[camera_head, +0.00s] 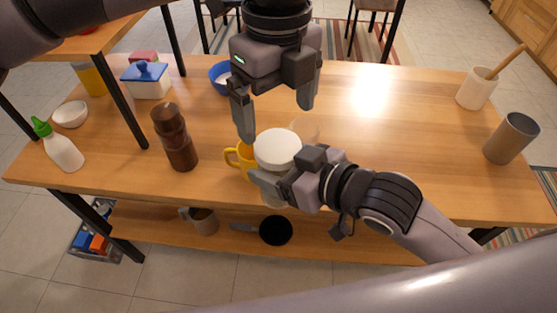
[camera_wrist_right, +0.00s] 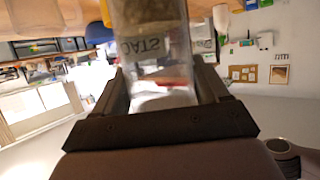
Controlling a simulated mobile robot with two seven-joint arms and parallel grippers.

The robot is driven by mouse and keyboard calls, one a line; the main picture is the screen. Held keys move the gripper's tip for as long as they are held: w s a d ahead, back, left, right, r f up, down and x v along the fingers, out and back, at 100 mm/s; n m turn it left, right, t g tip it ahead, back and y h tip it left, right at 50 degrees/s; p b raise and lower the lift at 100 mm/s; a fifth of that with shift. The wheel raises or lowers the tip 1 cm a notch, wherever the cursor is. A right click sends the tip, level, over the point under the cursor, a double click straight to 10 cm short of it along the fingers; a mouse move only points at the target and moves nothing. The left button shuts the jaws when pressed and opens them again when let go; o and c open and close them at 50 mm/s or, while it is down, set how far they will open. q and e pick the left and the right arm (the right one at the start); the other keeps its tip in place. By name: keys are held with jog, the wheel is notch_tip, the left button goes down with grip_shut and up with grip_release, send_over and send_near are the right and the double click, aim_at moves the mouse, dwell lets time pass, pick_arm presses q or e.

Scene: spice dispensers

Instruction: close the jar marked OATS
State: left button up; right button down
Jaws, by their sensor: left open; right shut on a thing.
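The clear jar marked OATS (camera_wrist_right: 155,45) is between the fingers of my right gripper, which is shut on it; the lettering shows in the right wrist view. In the head view a round white lid (camera_head: 278,147) shows at the top of this jar; I cannot tell whether it is fully seated. My right gripper (camera_head: 283,174) holds the jar from the right, near the table's front edge, hiding much of its body. My left gripper (camera_head: 275,120) is open and empty above the lid, fingers pointing down on either side, apart from it.
A yellow mug (camera_head: 242,158) stands close left of the jar, and a clear glass container (camera_head: 304,128) just behind. A brown grinder (camera_head: 175,137), a white bottle (camera_head: 62,150) and a blue bowl (camera_head: 220,77) are further left. A grey cup (camera_head: 510,138) is far right. The table's right middle is clear.

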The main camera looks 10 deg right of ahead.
aim_at(277, 144)
pick_arm(q)
jog(key=shift+f, duration=3.15)
jog(key=c, duration=1.1)
jog(key=o, duration=1.2)
jog(key=shift+c, duration=0.2)
jog(key=shift+r, duration=0.1)
jog(key=shift+r, duration=2.2)
notch_tip(277, 144, up, 12)
